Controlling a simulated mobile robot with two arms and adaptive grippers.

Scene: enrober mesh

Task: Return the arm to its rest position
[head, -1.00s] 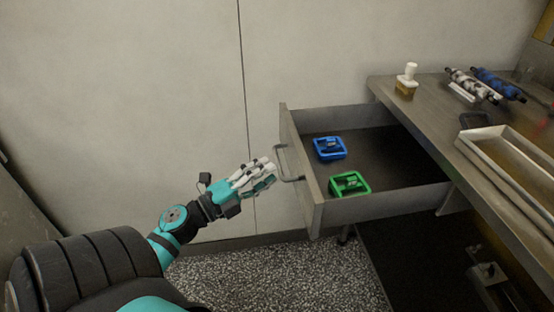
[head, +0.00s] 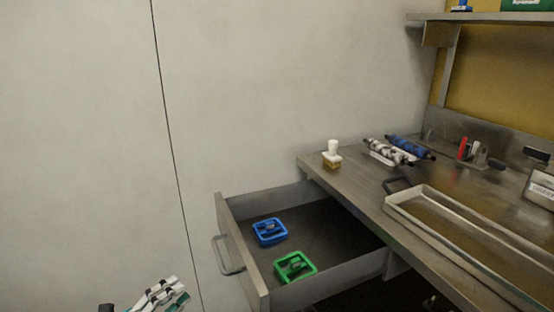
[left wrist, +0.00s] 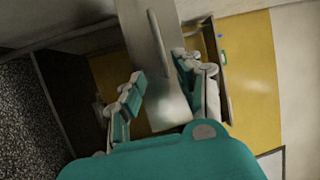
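My left gripper (head: 168,291) shows only by its white and teal fingers at the bottom edge of the head view. It is to the left of and below the handle (head: 226,256) of the open drawer (head: 258,284), apart from it. In the left wrist view the two fingers (left wrist: 160,78) are spread with nothing held between them; the drawer front and its handle (left wrist: 157,38) lie beyond them. The rest of the left arm is out of the head view. My right gripper is in neither view.
The drawer stands pulled out from the metal counter (head: 330,190), with a blue holder (head: 270,231) and a green holder (head: 295,267) inside. The wall side left of the drawer is clear.

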